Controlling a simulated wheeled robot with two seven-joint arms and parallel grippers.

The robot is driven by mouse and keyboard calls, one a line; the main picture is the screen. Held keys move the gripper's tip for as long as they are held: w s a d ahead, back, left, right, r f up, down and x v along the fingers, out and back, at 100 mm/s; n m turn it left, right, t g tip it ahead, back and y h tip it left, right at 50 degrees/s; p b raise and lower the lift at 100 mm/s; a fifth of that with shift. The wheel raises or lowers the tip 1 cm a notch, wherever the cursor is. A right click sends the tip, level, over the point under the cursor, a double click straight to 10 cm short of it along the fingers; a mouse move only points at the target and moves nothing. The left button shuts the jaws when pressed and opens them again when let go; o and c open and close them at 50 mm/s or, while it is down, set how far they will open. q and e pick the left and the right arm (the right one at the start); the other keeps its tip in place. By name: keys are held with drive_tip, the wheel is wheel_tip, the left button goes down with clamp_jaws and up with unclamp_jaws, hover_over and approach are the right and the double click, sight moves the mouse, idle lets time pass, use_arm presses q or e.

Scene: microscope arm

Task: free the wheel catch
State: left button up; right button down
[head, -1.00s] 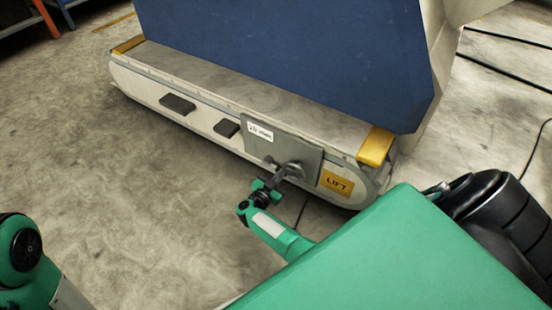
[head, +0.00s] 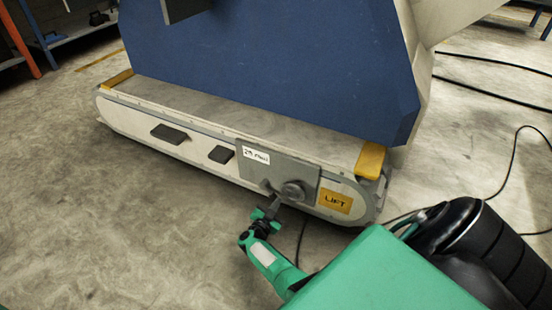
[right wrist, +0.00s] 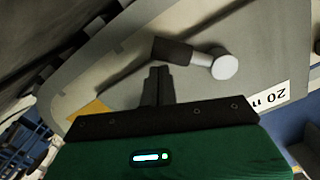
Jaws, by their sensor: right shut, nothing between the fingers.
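The wheel catch (head: 293,191) is a grey fitting with a rounded end on a grey plate (head: 252,172) at the side of the machine's base. In the right wrist view it has a dark block (right wrist: 172,51) and a silver arm ending in a pale round face (right wrist: 224,67). My right gripper (head: 277,202) is just in front of it and partly covers it in the head view. Its fingers (right wrist: 157,72) are shut and empty, their tips close below the dark block; I cannot tell whether they touch. My left gripper is out of view.
A yellow LIFT plate (head: 335,201) is right of the catch, and a white label (head: 256,156) is upper left of it. Two dark pads (head: 170,134) stick out along the base. Black cables (head: 505,180) lie at the right. The floor at left is clear.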

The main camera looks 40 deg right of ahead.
drive_tip(key=shift+w+f, duration=0.1)
drive_tip(key=shift+f, duration=0.2)
idle(0.4)
drive_tip(key=shift+a, duration=0.1)
